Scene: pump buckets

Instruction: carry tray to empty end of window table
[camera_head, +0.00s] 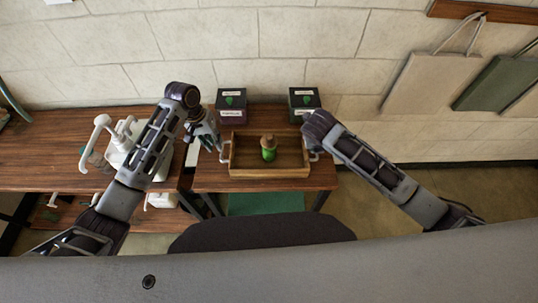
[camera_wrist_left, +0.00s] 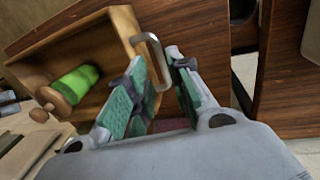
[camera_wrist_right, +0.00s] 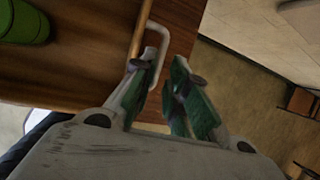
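A wooden tray (camera_head: 270,173) with a light handle at each end sits on the small dark-wood table (camera_head: 213,179). A green bottle with a brown knob top (camera_head: 268,152) stands in it. My left gripper (camera_head: 221,150) is at the tray's left handle; in the left wrist view its fingers (camera_wrist_left: 163,84) are apart, with the metal handle (camera_wrist_left: 152,50) between or just beside them. My right gripper is at the right handle (camera_head: 314,156); in the right wrist view its fingers (camera_wrist_right: 160,78) are apart around or beside that handle (camera_wrist_right: 160,38). Its fingertips are mostly hidden in the head view.
Two dark boxes with green emblems, a left one (camera_head: 231,104) and a right one (camera_head: 303,101), stand behind the tray. A longer table (camera_head: 45,165) at left holds white pump equipment (camera_head: 122,140). Bags (camera_head: 430,85) hang on the right wall.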

